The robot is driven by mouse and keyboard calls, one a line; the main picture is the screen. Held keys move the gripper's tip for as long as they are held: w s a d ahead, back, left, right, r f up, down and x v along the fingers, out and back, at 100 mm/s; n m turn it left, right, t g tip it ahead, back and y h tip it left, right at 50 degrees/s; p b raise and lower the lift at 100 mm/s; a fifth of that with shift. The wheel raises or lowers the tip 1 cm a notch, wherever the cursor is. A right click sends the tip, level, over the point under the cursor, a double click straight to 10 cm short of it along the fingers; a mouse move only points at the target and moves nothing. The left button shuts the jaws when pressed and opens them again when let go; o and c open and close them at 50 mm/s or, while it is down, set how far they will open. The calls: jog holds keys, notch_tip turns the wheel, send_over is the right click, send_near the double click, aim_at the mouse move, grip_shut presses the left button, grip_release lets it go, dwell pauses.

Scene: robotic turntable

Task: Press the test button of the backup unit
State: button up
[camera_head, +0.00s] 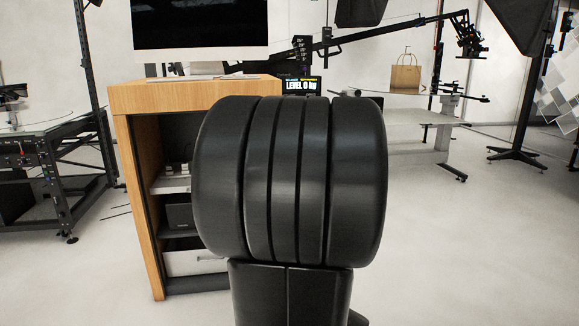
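A black box (180,215) sits on a middle shelf inside the open front of the wooden cabinet (146,215). It may be the backup unit, but it is too small and dark to be sure. No test button can be made out. A large black ribbed part of my own arm fills the middle of the view and hides the right side of the cabinet front. My gripper is not in view.
A monitor (200,25) and keyboard stand on the cabinet. Some small items (175,170) lie on the shelf above the box. A round turntable rig (50,150) stands left. A white table (420,114) holds a paper bag (405,78) at right. Floor at right front is clear.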

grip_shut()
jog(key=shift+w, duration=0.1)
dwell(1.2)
